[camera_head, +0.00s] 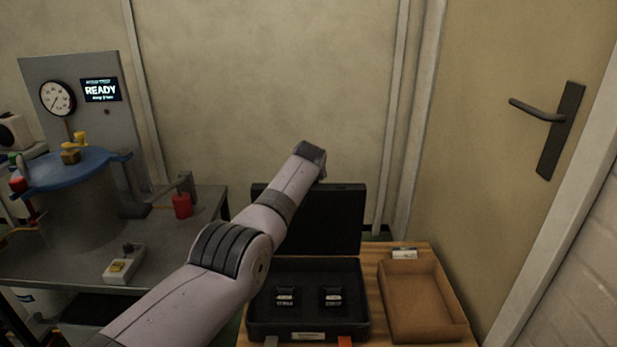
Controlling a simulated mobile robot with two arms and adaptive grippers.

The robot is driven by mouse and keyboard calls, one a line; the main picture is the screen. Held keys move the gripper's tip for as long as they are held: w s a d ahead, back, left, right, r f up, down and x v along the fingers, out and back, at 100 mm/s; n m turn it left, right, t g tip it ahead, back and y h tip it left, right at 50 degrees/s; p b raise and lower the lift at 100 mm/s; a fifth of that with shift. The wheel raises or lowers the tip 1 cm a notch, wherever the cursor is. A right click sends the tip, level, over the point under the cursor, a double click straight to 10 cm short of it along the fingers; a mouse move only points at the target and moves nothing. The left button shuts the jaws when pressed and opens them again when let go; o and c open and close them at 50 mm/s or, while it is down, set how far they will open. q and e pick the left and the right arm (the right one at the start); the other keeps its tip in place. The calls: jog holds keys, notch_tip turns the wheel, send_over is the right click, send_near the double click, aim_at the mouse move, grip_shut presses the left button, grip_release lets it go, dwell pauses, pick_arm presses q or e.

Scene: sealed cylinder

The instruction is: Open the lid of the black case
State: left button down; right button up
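The black case (258,316) sits on a wooden-topped table at the lower middle. Its lid (345,222) stands raised at the back, close to upright, so the case is open. Two small dark labelled items, a left one (285,297) and a right one (332,297), sit in the dark lining. My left arm reaches in from the lower left, across the left part of the case and lid in the picture. The dark end of this arm (311,155) shows above the lid's top edge. Its fingers cannot be made out. My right gripper is not in view.
An open brown tray (455,305) is right of the case, with a small white box (404,254) behind it. A metal bench (50,262) at left carries a blue-lidded cylinder (75,167), a gauge panel (108,130) and a red padlock-like piece (182,205). A door is at right.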

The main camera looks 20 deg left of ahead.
pick_arm(q)
jog(key=shift+s+f, duration=0.1)
jog(key=shift+f, duration=0.5)
jog(key=c, duration=0.8)
grip_release()
jog(key=shift+o, duration=0.4)
jog(key=shift+f, duration=0.1)
jog(key=shift+r, duration=0.2)
jog(key=shift+s+d+r, duration=0.15)
jog(key=shift+s+r, duration=0.2)
jog(key=shift+r, duration=0.15)
jog(key=v, duration=1)
jog(key=shift+s+r, duration=0.2)
jog(key=shift+r, duration=0.1)
jog(key=shift+c, duration=0.2)
